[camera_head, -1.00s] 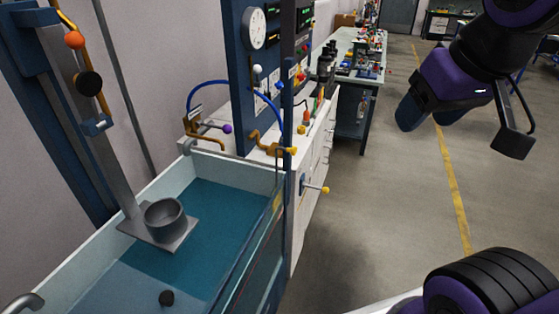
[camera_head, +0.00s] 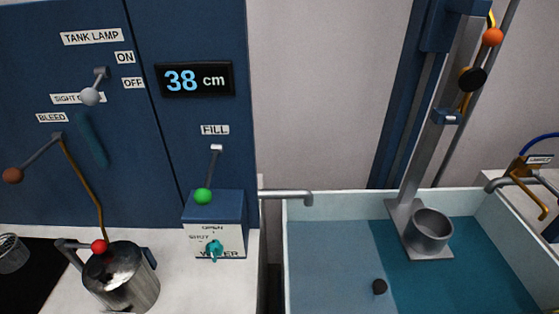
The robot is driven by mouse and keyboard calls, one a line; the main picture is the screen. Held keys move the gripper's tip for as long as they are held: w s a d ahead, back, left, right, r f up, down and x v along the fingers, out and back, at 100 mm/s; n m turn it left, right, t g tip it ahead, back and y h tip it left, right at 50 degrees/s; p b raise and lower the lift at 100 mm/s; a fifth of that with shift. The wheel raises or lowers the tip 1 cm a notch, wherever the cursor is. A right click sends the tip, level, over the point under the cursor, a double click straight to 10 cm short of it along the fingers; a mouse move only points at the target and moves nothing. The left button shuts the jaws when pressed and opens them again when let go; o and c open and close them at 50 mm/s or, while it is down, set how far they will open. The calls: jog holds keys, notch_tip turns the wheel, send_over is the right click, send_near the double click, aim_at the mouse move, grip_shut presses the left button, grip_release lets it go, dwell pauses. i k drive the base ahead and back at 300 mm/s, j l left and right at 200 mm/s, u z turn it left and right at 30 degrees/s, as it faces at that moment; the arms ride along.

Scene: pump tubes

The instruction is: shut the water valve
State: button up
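The water valve (camera_head: 214,249) is a small teal handle on the front of a box (camera_head: 215,208) with a blue top and a white face. The face carries the words OPEN, SHUT and WATER. The handle is too small and foreshortened to tell whether it points at OPEN or SHUT. A grey spout (camera_head: 287,194) reaches right from beside the box over the tank's left edge, and no stream shows from it. My gripper is not in view now.
A FILL lever with a green knob (camera_head: 203,196) hangs just above the valve box. A metal jug with a red knob (camera_head: 128,280) stands close on its left. The water tank (camera_head: 300,245) is at right. A display (camera_head: 194,79) reads 38 cm.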

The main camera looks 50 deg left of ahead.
aim_at(214, 249)
jog(key=j+u, duration=0.15)
jog(key=u, duration=2.15)
